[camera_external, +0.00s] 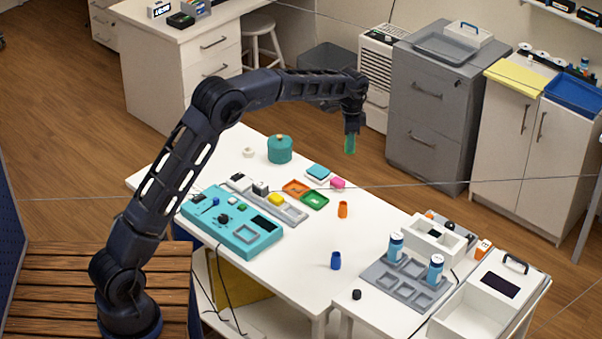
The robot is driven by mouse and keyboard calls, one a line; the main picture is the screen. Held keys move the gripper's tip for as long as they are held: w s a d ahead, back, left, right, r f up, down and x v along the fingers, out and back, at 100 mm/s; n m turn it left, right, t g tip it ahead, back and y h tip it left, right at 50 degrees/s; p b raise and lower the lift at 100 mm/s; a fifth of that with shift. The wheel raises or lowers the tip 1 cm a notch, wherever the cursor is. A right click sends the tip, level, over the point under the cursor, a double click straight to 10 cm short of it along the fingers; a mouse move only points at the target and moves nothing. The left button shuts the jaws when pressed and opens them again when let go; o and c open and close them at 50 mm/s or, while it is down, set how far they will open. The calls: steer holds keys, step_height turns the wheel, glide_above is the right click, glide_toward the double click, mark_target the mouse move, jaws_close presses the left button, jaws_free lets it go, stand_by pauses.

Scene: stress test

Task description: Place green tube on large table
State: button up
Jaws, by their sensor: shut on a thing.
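A green tube (350,144) hangs upright from my gripper (352,128), which is shut on its upper part. The gripper points down at the end of my stretched-out arm. In the picture the tube shows against the wooden floor, just past the far edge of the large white table (345,245). Its height above the table is hard to tell. The fingertips are small and partly hidden in this view.
A teal device (232,221), a teal pot (280,149), an orange cup (343,209) and a blue cup (336,260) stand on the table. A grey tray (405,285) with bottles is at the right. White surface is bare between the cups and the teal device.

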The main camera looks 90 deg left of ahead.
steer(key=s+a+f+n, duration=0.2)
steer(key=s+a+n, duration=0.2)
steer(key=s+a, duration=1.45)
steer(key=s+a+f+n, duration=0.1)
steer(key=s+a+n, duration=0.2)
steer(key=s+a, duration=0.7)
steer(key=s+a+f+n, duration=0.2)
steer(key=s+a, duration=0.5)
steer(key=s, duration=0.8)
steer(key=f, duration=1.9)
steer(key=shift+w+d+f, duration=0.1)
steer(key=shift+d+f, duration=0.15)
steer(key=shift+f, duration=0.1)
steer(key=shift+f, duration=0.1)
steer(key=o, duration=0.9)
steer(key=shift+o, duration=0.2)
step_height(320, 180, up, 12)
